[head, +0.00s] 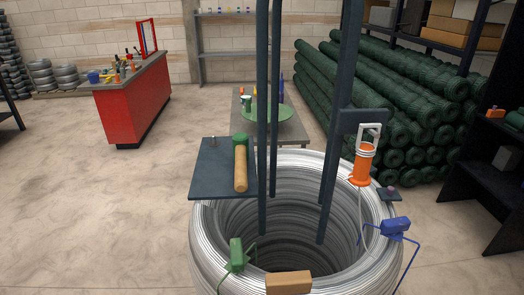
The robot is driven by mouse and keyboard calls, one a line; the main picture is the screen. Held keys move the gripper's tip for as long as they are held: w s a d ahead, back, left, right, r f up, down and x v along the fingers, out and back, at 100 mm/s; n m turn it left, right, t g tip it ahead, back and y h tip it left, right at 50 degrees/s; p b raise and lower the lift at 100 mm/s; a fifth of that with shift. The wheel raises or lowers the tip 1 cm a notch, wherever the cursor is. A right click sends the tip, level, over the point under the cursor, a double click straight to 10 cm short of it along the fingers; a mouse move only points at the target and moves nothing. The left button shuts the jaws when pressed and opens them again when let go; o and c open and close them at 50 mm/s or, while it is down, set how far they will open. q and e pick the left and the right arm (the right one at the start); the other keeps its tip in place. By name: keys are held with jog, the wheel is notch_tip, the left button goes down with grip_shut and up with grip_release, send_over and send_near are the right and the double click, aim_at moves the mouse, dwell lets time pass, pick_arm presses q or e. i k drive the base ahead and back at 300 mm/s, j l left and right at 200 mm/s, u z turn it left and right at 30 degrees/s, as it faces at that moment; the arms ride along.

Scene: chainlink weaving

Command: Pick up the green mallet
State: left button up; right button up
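The green mallet (241,168) lies on a dark flat shelf plate (212,180), left of the middle in the head view. Its green head is at the far end, and its pale wooden handle points toward me. The handle's near end lies by the plate's front edge. A dark upright post stands close to the right of the mallet. I see neither of my grippers in this view, and nothing is holding the mallet.
A large coil of silver wire (208,243) stands below and right of the plate, with dark posts rising from it. An orange-handled tool (363,163) is at its right. Green (236,255) and blue (396,227) wire-legged pieces sit on its rim. A red workbench (133,105) stands back left.

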aim_at(240, 140)
jog(key=i+j+z, duration=0.15)
jog(key=j+z, duration=0.25)
jog(key=i+j+z, duration=0.1)
jog(key=j+z, duration=1.15)
jog(key=j, duration=0.1)
